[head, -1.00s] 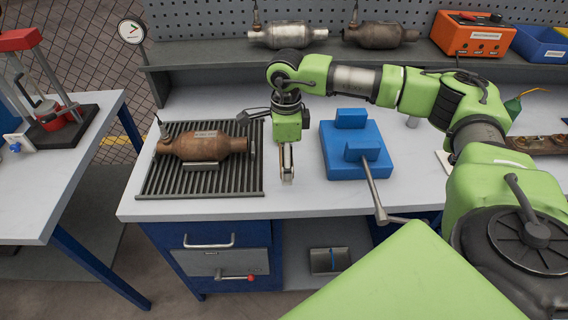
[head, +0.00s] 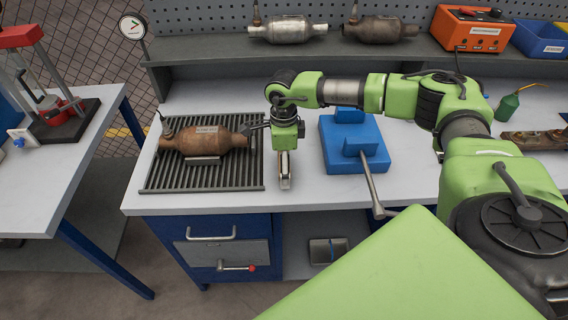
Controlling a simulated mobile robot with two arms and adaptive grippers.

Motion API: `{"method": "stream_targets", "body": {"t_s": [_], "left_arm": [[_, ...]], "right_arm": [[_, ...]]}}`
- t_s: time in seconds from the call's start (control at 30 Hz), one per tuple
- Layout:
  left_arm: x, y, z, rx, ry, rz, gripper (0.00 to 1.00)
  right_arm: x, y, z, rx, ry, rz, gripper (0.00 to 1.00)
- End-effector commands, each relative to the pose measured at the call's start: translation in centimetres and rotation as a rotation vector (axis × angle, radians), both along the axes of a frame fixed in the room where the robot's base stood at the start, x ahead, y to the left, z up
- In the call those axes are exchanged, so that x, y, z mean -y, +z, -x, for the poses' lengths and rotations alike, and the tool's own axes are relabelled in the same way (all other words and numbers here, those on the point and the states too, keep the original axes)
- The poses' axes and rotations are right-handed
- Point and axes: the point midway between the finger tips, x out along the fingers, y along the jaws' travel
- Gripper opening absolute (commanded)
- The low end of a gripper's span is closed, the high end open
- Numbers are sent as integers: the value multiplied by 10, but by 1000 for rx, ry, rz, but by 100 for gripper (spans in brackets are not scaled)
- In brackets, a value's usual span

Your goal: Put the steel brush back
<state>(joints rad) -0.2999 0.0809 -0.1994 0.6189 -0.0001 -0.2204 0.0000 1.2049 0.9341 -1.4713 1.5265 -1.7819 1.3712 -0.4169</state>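My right arm reaches in from the right, and its green wrist stands over the bench between the ribbed mat and the blue fixture. Dark gripper parts (head: 256,126) stick out left of the wrist, near the right end of the rusty converter (head: 205,140). Below the wrist is a narrow pale object with a dark strip (head: 285,171), close to the bench's front edge. It may be the steel brush; I cannot tell whether the gripper holds it. The fingertips are mostly hidden by the wrist. My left gripper is not in view.
The converter lies on the dark ribbed mat (head: 237,182). A blue fixture (head: 374,164) with a long bar stands right of the wrist. Two converters (head: 288,30) (head: 382,31), an orange device (head: 470,28) and a blue bin (head: 541,40) sit on the back shelf. A side table (head: 55,185) is left.

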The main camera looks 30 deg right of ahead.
Motion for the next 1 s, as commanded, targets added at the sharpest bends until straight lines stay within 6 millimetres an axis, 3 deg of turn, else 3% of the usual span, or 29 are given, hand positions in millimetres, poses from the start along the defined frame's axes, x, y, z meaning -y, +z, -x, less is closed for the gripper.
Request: {"method": "stream_targets", "body": {"t_s": [0.47, 1.0], "left_arm": [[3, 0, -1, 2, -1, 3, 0], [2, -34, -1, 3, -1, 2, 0]], "right_arm": [[0, 8, -1, 3, -1, -2, 85], [-1, 110, -1, 4, 1, 0, 85]]}}
